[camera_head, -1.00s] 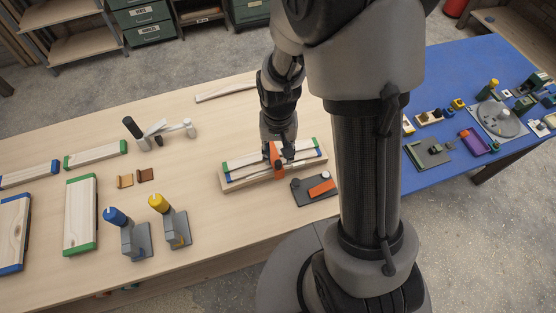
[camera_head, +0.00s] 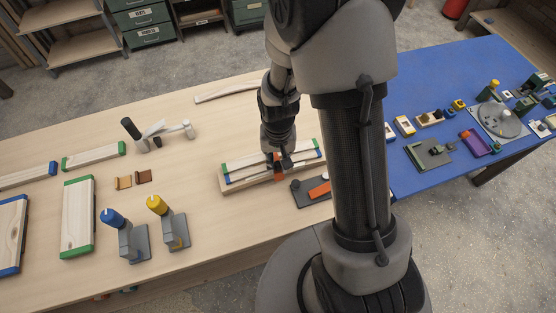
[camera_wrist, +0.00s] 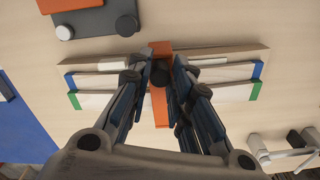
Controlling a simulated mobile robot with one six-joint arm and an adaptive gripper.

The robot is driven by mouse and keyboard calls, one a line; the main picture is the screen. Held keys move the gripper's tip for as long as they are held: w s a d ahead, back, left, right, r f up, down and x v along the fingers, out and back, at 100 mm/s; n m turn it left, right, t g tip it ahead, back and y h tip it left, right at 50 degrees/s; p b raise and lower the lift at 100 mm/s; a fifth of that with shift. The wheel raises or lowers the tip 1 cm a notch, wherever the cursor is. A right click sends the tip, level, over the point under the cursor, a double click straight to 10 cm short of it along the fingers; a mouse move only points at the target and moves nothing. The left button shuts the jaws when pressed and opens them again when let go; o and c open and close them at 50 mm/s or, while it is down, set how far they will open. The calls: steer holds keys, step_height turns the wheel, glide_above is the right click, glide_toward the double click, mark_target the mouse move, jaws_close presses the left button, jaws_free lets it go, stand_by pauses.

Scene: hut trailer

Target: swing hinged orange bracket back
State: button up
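The orange bracket (camera_wrist: 159,105) lies across the strip-topped wooden block (camera_wrist: 240,52) in the wrist view, with a black round knob (camera_wrist: 159,73) on it. In the head view the bracket (camera_head: 278,172) is mostly hidden behind my gripper (camera_head: 281,160). My gripper (camera_wrist: 157,70) points down at the block, with one finger on each side of the bracket and knob. The fingers look apart, with a gap around the knob. Contact with the bracket cannot be made out. The bracket's hinge is not clearly visible.
A grey plate (camera_head: 300,195) with an orange bar (camera_head: 320,189) sits just in front of the block. Blue-topped (camera_head: 113,218) and yellow-topped (camera_head: 157,205) tools stand at the left front. A hammer-like tool (camera_head: 188,130) stands behind. The blue table (camera_head: 440,90) on the right holds several parts.

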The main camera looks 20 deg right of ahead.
jaws_close()
steer(key=shift+w+r, duration=0.1)
stand_by(0.3)
